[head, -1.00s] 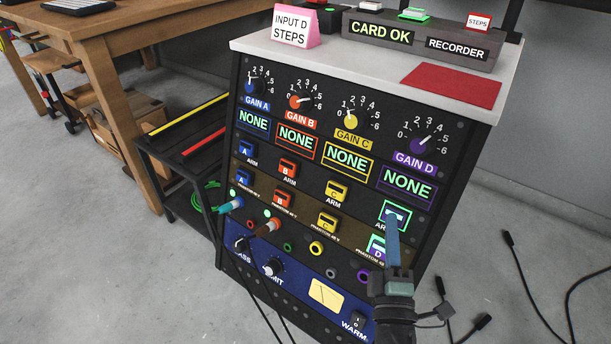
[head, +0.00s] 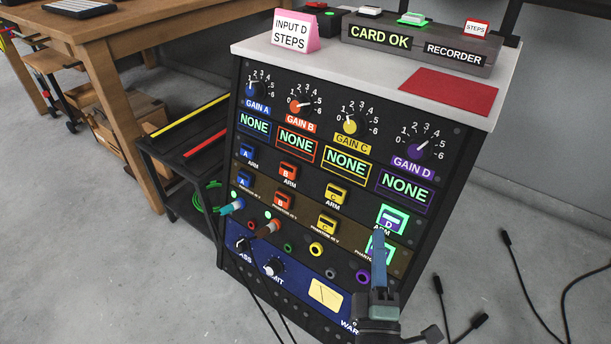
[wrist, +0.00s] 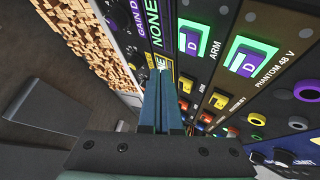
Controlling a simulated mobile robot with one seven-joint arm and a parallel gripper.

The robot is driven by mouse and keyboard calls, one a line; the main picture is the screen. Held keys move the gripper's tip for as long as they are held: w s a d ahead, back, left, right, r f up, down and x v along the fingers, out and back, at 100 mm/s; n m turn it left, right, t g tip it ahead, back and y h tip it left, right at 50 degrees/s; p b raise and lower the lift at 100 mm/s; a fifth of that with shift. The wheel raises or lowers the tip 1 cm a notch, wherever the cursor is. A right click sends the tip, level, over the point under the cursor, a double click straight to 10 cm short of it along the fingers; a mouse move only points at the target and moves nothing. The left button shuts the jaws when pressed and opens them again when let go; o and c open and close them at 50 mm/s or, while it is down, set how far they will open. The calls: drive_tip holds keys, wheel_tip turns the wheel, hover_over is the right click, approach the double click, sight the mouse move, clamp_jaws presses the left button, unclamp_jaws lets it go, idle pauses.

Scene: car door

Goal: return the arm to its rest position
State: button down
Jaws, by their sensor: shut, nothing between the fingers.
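My gripper (head: 379,240) is in front of the lower right of the audio rack (head: 440,140), with its blue fingers pointing up toward the purple D buttons. In the wrist view my gripper (wrist: 165,75) is shut, with nothing between the fingers. The D arm button (head: 391,221) is framed in bright green just above the fingertips. The D phantom 48 V button (head: 380,246) is also lit green and is partly hidden by the fingers. Both lit buttons show right of the fingers in the wrist view, the arm button (wrist: 193,41) and the phantom button (wrist: 247,62). Contact cannot be told.
Blue and orange plugs with cables (head: 230,207) hang at the rack's left. A wooden workbench (head: 100,50) and a low black cart (head: 165,150) stand left. Loose black cables (head: 510,260) lie on the floor at right. The floor at front left is clear.

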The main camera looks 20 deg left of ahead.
drive_tip(key=shift+s+a+r, duration=0.15)
drive_tip(key=shift+s+r, duration=0.05)
drive_tip(key=shift+s, duration=0.35)
drive_tip(key=d+r+m+t+h+p, duration=0.2)
drive_tip(key=r+m+h+p, duration=0.35)
drive_tip(key=r, duration=1.35)
drive_tip(key=d+r+m+t+h+p, duration=0.25)
drive_tip(key=r+m, duration=0.65)
drive_tip(key=r, duration=1.1)
drive_tip(key=s+a+r+m+t+y+p, duration=0.15)
drive_tip(key=s+r+m+p, duration=0.35)
drive_tip(key=r, duration=0.8)
drive_tip(key=s+a+r+t+y+p, duration=0.1)
drive_tip(key=s+a+r+y+p, duration=0.25)
drive_tip(key=s+r, duration=0.65)
drive_tip(key=w+r+p, duration=0.1)
drive_tip(key=r+p, duration=1.6)
drive_tip(key=r, duration=0.2)
drive_tip(key=w+r+h+p, duration=0.1)
drive_tip(key=w+r+p, duration=0.1)
drive_tip(key=r+p, duration=1.6)
drive_tip(key=shift+w+d+r, duration=0.2)
drive_tip(key=shift+w+r, duration=0.1)
drive_tip(key=shift+r, duration=0.3)
